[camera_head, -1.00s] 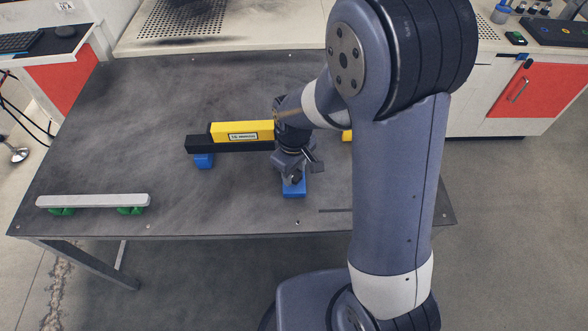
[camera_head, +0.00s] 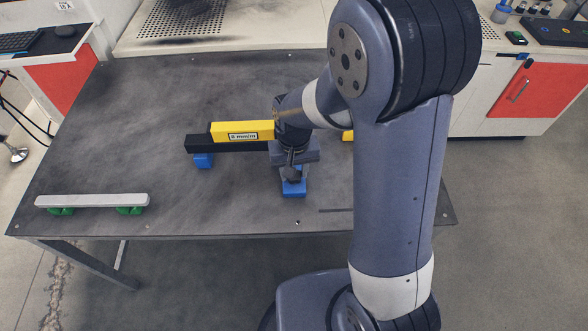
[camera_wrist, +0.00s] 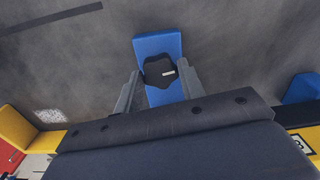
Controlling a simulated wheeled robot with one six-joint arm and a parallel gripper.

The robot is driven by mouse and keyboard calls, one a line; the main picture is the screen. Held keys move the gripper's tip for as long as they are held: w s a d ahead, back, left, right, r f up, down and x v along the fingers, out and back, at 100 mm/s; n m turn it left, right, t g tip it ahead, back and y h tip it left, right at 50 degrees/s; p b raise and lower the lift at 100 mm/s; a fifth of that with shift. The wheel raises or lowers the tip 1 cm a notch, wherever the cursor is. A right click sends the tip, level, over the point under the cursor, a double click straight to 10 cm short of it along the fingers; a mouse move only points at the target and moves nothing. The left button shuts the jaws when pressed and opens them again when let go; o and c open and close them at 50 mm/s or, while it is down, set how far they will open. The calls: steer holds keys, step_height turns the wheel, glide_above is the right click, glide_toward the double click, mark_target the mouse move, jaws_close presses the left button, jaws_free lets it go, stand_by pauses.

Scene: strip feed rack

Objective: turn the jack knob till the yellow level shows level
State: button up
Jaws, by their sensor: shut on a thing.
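The yellow level (camera_head: 228,129) lies on a black bar (camera_head: 196,144) on the dark table. Its small label (camera_head: 243,136) reads something like "6 mm/m" but is too small to be sure. A blue jack base (camera_head: 293,189) stands below my gripper (camera_head: 292,172). In the wrist view, my gripper (camera_wrist: 160,85) is shut on the black jack knob (camera_wrist: 158,70), one finger at each side, over the blue base (camera_wrist: 158,43). A white mark shows on the knob. My arm hides the middle of the level and bar.
A blue support (camera_head: 203,161) carries the bar's left end. A pale grey bar (camera_head: 92,200) rests on green supports at the table's front left. The table (camera_head: 215,220) is clear between it and the jack.

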steer(key=m, duration=0.5)
steer(key=shift+m, duration=0.3)
stand_by(0.4)
steer(key=o, duration=1)
steer(key=shift+r, duration=0.1)
step_height(320, 180, up, 11)
steer(key=shift+f+p, duration=0.2)
steer(key=shift+p, duration=0.25)
